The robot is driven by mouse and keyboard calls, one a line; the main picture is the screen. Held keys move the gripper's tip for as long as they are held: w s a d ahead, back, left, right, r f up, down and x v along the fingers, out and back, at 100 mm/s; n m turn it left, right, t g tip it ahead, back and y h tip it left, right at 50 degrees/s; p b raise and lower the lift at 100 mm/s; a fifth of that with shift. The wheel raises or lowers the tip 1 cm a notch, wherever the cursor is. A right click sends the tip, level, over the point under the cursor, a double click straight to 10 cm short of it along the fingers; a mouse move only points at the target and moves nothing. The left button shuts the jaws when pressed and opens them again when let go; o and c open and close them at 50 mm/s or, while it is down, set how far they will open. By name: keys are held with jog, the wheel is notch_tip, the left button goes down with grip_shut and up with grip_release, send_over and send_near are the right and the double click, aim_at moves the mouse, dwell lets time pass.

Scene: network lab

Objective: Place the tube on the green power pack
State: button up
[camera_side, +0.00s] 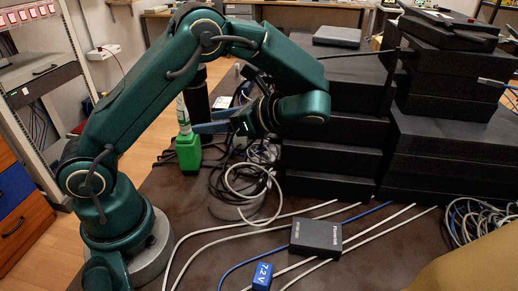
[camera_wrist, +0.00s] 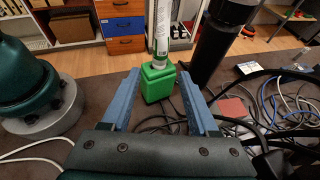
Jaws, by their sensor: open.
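A white tube with a green lower end (camera_side: 183,112) stands roughly upright on top of the green power pack (camera_side: 188,154). Its lower end meets the pack's top face. The tube also shows in the wrist view (camera_wrist: 161,32), above the green pack (camera_wrist: 157,84). My gripper (camera_side: 196,128) has blue fingers and is open, pointing left toward the tube from the right. In the wrist view the fingers (camera_wrist: 159,76) are spread wide, with the pack visible between them and the tube beyond. Nothing is held between the fingers.
A black cylinder (camera_side: 196,95) stands behind the pack. Loose cables (camera_side: 250,190) lie coiled to the right. Stacked black boxes (camera_side: 332,160) fill the right side. A small black box (camera_side: 316,236) and a blue 7.2V block (camera_side: 262,276) lie at the front of the dark table.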

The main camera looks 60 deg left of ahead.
jog(key=s+d+r+n+t+h, duration=0.3)
jog(key=s+d+n+t+h, duration=0.3)
jog(key=d+n+t+h, duration=0.5)
jog(key=shift+s+d+n+t+h, duration=0.25)
jog(key=shift+d+n+h, duration=0.25)
jog(key=shift+d+n, duration=0.25)
